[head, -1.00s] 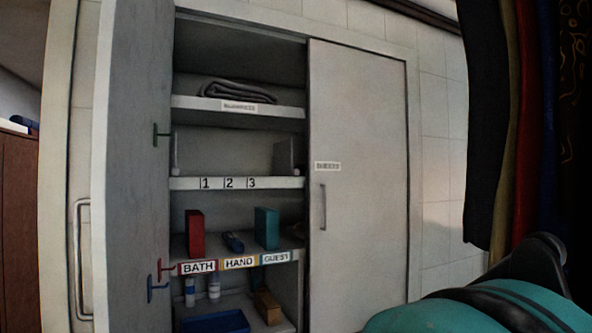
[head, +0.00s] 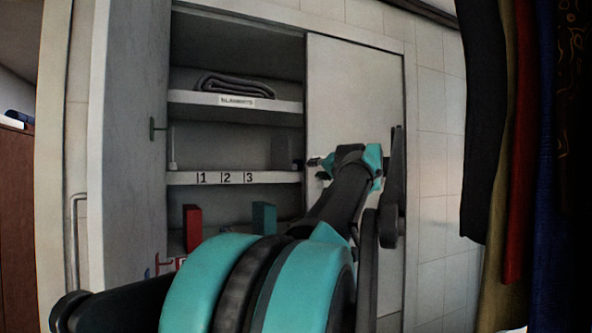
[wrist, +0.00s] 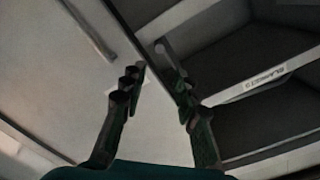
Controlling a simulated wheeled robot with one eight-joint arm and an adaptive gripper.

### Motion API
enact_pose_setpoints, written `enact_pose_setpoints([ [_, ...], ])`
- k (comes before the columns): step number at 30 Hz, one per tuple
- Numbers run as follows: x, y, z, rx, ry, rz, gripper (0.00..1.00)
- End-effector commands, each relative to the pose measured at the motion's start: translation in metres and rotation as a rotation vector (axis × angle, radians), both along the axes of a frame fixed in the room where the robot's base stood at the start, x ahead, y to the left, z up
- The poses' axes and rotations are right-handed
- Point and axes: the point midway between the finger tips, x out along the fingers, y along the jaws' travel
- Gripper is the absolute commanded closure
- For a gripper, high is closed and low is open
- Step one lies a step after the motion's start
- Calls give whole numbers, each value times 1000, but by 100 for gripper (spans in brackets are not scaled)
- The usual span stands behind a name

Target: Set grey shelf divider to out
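I cannot pick out the divider for sure in the wrist view. I see no contact between gripper and divider.
The open left door (head: 135,150) and closed right door (head: 355,100) flank the shelves. A folded dark blanket (head: 236,87) lies on the upper shelf. Red (head: 192,228) and teal (head: 264,219) blocks stand below. Hanging cloths (head: 510,130) are at the far right.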

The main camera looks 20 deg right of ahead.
Motion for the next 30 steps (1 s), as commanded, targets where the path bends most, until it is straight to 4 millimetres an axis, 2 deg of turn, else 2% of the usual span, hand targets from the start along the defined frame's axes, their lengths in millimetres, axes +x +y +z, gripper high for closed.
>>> enact_pose_setpoints([
  [4,3,-5,9,4,-15,-13,70],
  [8,21,-5,8,4,-14,-9,70],
  [24,127,-7,8,4,-13,-8,70],
  [30,157,-8,8,4,-13,-10,70],
])
